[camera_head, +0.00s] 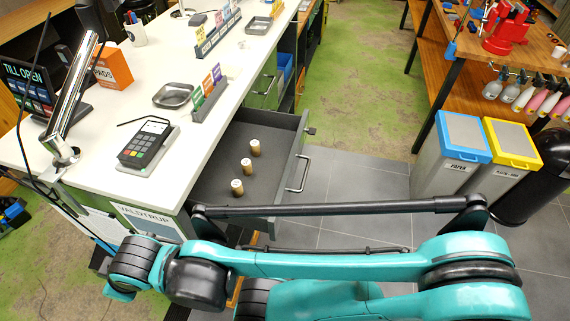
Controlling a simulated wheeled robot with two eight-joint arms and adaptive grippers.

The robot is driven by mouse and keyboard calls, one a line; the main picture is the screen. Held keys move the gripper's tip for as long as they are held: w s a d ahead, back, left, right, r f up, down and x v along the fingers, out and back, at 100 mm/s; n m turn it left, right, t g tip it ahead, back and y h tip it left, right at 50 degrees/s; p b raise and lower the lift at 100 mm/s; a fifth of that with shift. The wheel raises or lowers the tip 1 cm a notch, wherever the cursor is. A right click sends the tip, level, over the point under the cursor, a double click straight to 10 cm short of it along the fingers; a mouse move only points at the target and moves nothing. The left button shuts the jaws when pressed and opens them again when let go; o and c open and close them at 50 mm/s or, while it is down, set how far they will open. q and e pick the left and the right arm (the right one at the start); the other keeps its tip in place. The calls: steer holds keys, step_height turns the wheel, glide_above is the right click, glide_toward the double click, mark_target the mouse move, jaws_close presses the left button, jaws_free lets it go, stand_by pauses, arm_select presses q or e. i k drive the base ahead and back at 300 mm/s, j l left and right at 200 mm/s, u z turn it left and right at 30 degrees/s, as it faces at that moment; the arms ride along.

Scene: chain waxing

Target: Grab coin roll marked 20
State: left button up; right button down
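Three coin rolls stand upright, apart, in a slanting row inside the open grey drawer (273,130) below the counter. The far roll (255,148), middle roll (247,167) and near roll (237,188) are brownish with pale tops. Their markings are too small to read, so I cannot tell which is marked 20. My teal arm spans the bottom of the head view, in front of the drawer. Neither gripper's fingertips show.
The drawer handle (299,173) faces right. Blue-lidded (462,136) and yellow-lidded (510,142) bins stand at right. Tiled floor lies between drawer and bins.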

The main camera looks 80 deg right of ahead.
mark_target(255, 151)
steer(key=k+z, duration=0.15)
steer(key=z, duration=0.25)
steer(key=k+z, duration=0.1)
steer(key=z, duration=0.25)
steer(key=k+l+z, duration=0.15)
steer(key=z, duration=0.25)
steer(key=k+l+z, duration=0.1)
steer(key=z, duration=0.3)
steer(key=i+j+z, duration=0.15)
steer(key=j+z, duration=0.25)
steer(key=i+j+z, duration=0.15)
steer(key=j+z, duration=0.6)
steer(key=i+l, duration=0.05)
